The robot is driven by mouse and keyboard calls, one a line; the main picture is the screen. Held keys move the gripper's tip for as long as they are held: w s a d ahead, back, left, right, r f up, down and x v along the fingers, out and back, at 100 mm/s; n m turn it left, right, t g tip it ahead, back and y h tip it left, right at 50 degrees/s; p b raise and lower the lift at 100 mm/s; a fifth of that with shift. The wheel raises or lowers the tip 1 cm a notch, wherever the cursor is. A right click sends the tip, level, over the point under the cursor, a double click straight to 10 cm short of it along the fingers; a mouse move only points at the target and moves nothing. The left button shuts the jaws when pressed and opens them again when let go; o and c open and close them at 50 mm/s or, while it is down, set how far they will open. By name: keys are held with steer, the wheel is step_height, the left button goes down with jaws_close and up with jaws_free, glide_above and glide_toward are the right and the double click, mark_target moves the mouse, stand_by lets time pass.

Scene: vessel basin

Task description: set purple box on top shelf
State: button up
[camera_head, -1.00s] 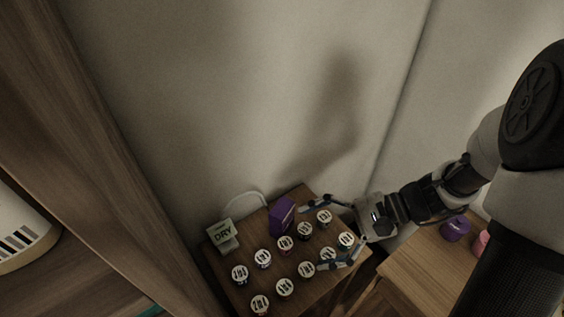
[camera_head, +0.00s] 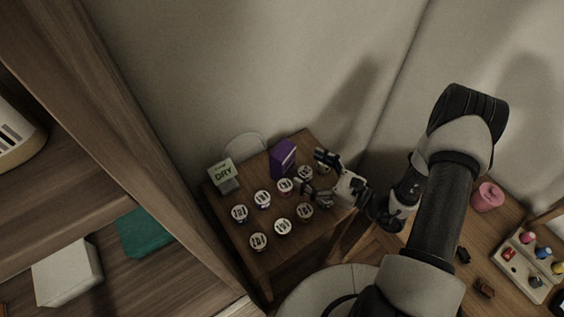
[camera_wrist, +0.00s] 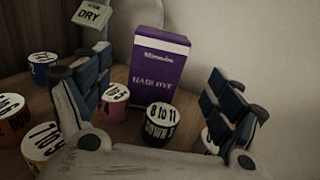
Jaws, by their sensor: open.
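The purple box (camera_head: 283,158) stands upright near the back edge of the small wooden table (camera_head: 243,251). In the wrist view the purple box (camera_wrist: 158,68) shows its front face with white lettering, ahead of and between my fingers. My gripper (camera_head: 313,172) is open and empty, to the right of the box and apart from it. In the wrist view my gripper (camera_wrist: 155,92) has its fingers spread left and right, with a round labelled tub (camera_wrist: 160,122) between them in front of the box. Wooden shelves (camera_head: 68,192) stand at the left in the head view.
Several round tubs (camera_head: 263,199) crowd the table in front of the box. A pale green DRY box (camera_head: 222,176) stands to its left. A teal item (camera_head: 143,232) and a white box (camera_head: 68,272) lie on a shelf. A pink container (camera_head: 487,197) sits on the right-hand table.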

steer(key=b+x, duration=0.2)
steer(key=x, duration=1.1)
steer(key=shift+a+r, duration=0.15)
steer(key=c, duration=1.2)
steer(key=shift+c, duration=0.7)
steer(key=shift+r, duration=0.1)
